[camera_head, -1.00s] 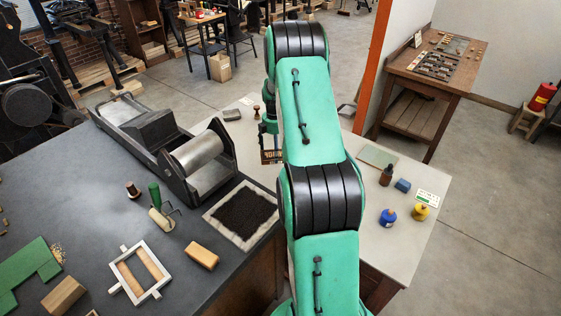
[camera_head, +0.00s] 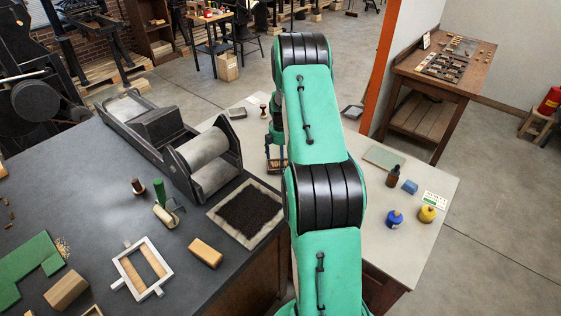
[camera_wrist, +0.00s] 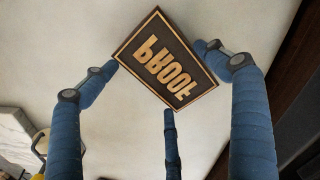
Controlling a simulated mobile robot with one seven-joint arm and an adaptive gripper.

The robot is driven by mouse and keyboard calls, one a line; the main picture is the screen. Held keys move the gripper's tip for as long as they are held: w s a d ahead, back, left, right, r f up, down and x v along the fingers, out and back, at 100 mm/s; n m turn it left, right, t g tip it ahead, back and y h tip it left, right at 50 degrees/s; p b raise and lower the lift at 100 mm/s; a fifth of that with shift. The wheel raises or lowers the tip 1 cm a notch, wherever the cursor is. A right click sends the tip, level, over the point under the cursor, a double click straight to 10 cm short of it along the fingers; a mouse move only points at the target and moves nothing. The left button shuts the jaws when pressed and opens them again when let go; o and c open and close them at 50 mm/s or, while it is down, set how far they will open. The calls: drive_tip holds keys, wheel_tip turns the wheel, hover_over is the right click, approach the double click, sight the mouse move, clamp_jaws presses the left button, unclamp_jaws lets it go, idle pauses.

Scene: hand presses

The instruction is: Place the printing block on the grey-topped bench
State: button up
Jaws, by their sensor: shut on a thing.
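The printing block (camera_wrist: 165,58) is a dark rectangular plate with a pale border and raised, reversed "PROOF" letters. In the wrist view it sits between the blue fingertips of my gripper (camera_wrist: 172,80), which is shut on it. In the head view the block (camera_head: 277,166) shows small and partly hidden beside my green arm, over the pale grey-topped bench (camera_head: 335,143). I cannot tell whether it touches the top. My gripper (camera_head: 276,152) is mostly hidden there too.
The dark bench (camera_head: 75,185) at left carries a press (camera_head: 185,150), an inked tray (camera_head: 245,212) and a frame (camera_head: 143,268).

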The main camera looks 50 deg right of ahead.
drive_tip(key=shift+f, duration=0.25)
drive_tip(key=o, duration=1.3)
wheel_tip(320, 180, up, 12)
drive_tip(key=p, duration=0.2)
drive_tip(key=shift+r, duration=0.15)
idle(0.6)
